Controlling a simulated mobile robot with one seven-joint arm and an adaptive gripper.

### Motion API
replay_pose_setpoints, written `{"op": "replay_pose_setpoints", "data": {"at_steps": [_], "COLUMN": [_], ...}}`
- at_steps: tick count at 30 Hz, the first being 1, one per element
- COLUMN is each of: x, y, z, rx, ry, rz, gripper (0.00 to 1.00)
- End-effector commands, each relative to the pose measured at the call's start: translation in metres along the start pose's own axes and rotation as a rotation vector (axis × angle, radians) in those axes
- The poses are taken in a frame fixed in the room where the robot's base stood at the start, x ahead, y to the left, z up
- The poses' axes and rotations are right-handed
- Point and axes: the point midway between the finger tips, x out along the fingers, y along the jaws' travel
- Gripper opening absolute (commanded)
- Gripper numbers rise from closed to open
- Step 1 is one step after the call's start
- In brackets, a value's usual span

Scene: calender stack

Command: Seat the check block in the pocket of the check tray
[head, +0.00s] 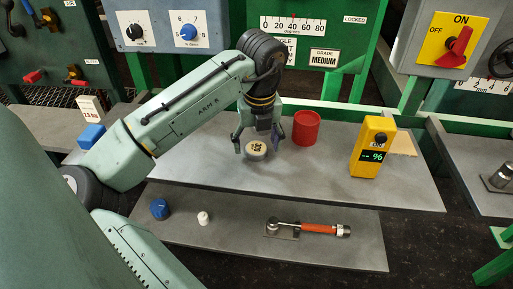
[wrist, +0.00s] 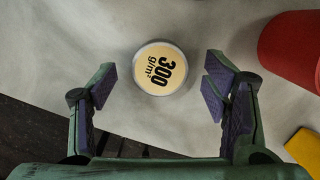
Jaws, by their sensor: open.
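A round cream-topped block (head: 255,151) marked 300 g/m² stands on the grey upper shelf (head: 330,180). It also shows in the wrist view (wrist: 160,68), label up, between and slightly beyond my fingertips, with a gap on each side. My gripper (head: 257,141) is open above it, pointing down, and holds nothing. No tray with a pocket can be made out for certain in either view. A flat tan piece (head: 405,143) lies at the right of the shelf, partly hidden behind a yellow meter.
A red cup (head: 306,128) stands close to the right of my gripper. The yellow meter (head: 371,147) stands further right. A blue block (head: 92,136) is on the left bench. The lower shelf holds a blue knob (head: 160,209), a white piece (head: 203,218) and an orange-handled tool (head: 308,227).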

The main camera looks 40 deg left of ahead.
Motion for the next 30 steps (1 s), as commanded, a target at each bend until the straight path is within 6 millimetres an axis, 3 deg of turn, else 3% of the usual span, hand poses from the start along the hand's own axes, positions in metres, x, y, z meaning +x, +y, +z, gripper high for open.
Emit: {"op": "replay_pose_setpoints", "data": {"at_steps": [10,30], "x": [0.01,0.0095], "y": [0.0,-0.0001], "z": [-0.0001,-0.0001], "rx": [-0.001,-0.001], "ry": [-0.001,-0.001], "rz": [-0.001,-0.001], "gripper": [0.69,0.24]}}
